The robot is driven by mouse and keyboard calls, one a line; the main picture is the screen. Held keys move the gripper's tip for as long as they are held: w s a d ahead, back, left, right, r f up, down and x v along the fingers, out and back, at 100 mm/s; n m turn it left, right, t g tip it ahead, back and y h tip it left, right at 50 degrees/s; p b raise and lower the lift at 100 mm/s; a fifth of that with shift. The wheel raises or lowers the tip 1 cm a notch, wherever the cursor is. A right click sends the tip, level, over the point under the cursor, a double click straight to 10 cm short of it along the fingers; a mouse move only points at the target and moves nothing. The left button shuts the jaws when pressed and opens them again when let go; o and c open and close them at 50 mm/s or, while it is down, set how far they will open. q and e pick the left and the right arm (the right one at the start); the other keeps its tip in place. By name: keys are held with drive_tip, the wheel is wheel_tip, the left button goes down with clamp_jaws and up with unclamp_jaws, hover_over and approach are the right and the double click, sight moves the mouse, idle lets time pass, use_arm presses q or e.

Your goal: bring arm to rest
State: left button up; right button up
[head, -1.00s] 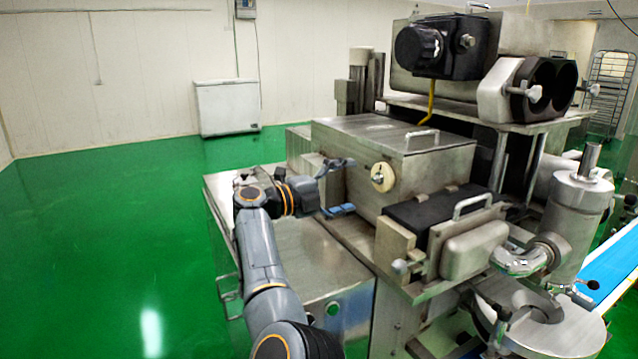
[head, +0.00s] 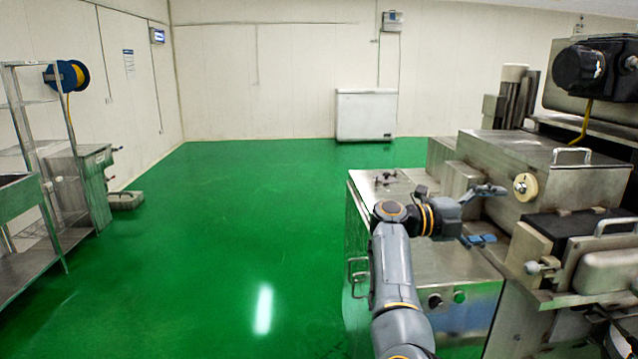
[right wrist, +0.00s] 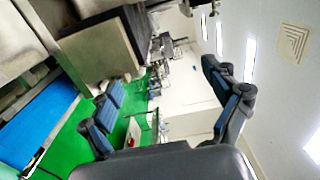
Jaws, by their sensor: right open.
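My right gripper (head: 484,215) is open, with nothing between its fingers. In the head view it is above the steel cabinet (head: 470,277) of the encrusting machine. Its fingers point right, toward the steel box with the round cream knob (head: 525,187); whether they touch the box I cannot tell. In the right wrist view the two blue-padded fingers of the gripper (right wrist: 170,95) are spread wide apart. My left gripper is not in view.
The machine's black motor housing (head: 590,75) and lidded steel box (head: 575,190) rise on the right. A steel rack (head: 45,150) stands at the left and a white chest freezer (head: 366,115) at the back wall. The green floor (head: 230,220) between is clear.

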drive_tip(key=w+d+f+n+t+y, duration=0.25)
drive_tip(key=f+n+t, duration=0.25)
drive_tip(key=n+t, duration=1.05)
drive_tip(key=s+a+f+n+g+y, duration=0.1)
drive_tip(key=s+a+f+n+y, duration=0.5)
drive_tip(key=f+n+y, duration=0.3)
drive_tip(key=s+a+f+n+g+y, duration=0.1)
drive_tip(key=s+a+f+n+y, duration=0.6)
drive_tip(key=f, duration=0.5)
drive_tip(key=s+a+f+n+g, duration=0.3)
drive_tip(key=s+f+n+g, duration=0.15)
drive_tip(key=s+f, duration=0.65)
drive_tip(key=s+f+g, duration=0.2)
drive_tip(key=s+g, duration=0.5)
drive_tip(key=s, duration=1.4)
wheel_tip(320, 180, down, 29)
drive_tip(key=s+n+g+b, duration=0.1)
drive_tip(key=s+b, duration=0.1)
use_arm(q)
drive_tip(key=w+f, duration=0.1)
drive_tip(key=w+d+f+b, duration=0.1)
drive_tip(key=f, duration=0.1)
use_arm(e)
drive_tip(key=s+d+f+g, duration=0.1)
drive_tip(key=s+d+f, duration=0.1)
drive_tip(key=s+f, duration=1.4)
drive_tip(key=shift+g, duration=0.3)
